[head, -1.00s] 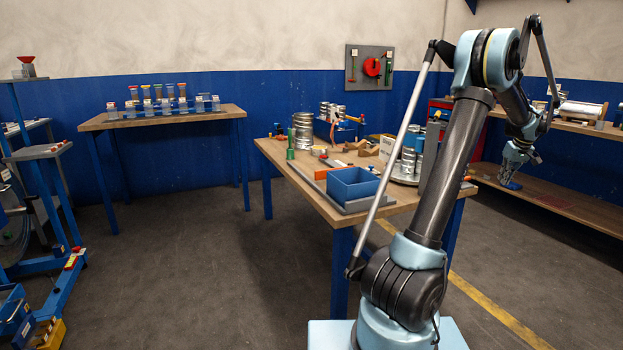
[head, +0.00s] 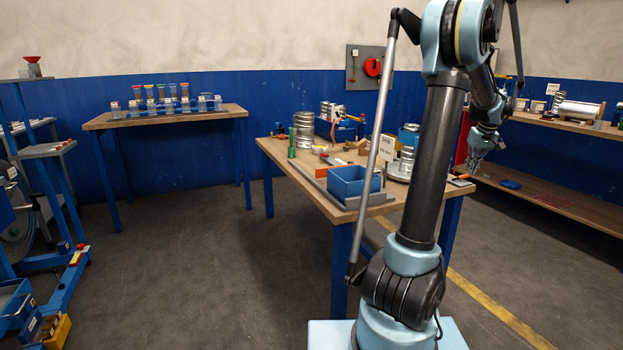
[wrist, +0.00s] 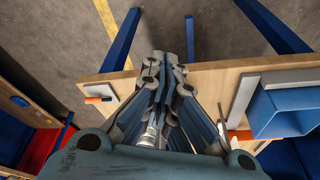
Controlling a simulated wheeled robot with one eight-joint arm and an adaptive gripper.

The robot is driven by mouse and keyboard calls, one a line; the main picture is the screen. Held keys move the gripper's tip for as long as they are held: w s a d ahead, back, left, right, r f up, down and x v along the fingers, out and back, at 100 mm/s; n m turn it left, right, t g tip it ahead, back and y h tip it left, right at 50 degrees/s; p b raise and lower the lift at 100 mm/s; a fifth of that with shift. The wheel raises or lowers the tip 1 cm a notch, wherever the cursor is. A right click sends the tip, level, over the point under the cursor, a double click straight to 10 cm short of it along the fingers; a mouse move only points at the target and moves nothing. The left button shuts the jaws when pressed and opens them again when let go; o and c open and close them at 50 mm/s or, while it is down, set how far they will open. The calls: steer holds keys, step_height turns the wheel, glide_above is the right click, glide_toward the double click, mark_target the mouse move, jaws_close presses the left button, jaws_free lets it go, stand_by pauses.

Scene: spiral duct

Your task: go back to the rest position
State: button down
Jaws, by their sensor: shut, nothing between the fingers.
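My gripper (head: 474,166) hangs from my raised arm on the right of the head view, above the right end of the workbench (head: 316,200). In the wrist view my gripper (wrist: 165,62) points down past the wooden bench edge (wrist: 215,75), with the floor below and beyond. Its fingers are drawn together and nothing shows between them. It appears apart from the things on the bench.
A blue bin (head: 352,181) sits at the bench's front edge and also shows in the wrist view (wrist: 285,108). Cans (head: 304,132) and tools stand behind it. Shelves (head: 560,195) stand right, a second table (head: 165,117) back left. Open floor (head: 200,260) lies left.

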steer(key=s+a, duration=0.5)
steer(key=a, duration=0.4)
steer(key=s+a, duration=0.4)
steer(key=a, duration=0.6)
steer(key=s+a, duration=0.5)
steer(key=a, duration=0.4)
steer(key=s+a+f, duration=0.6)
steer(key=s+f, duration=0.1)
steer(key=s, duration=0.3)
steer(key=s+a+f+g, duration=0.1)
steer(key=s+a+f, duration=0.5)
steer(key=s, duration=0.5)
steer(key=shift+a+f, duration=0.4)
steer(key=shift+a, duration=0.05)
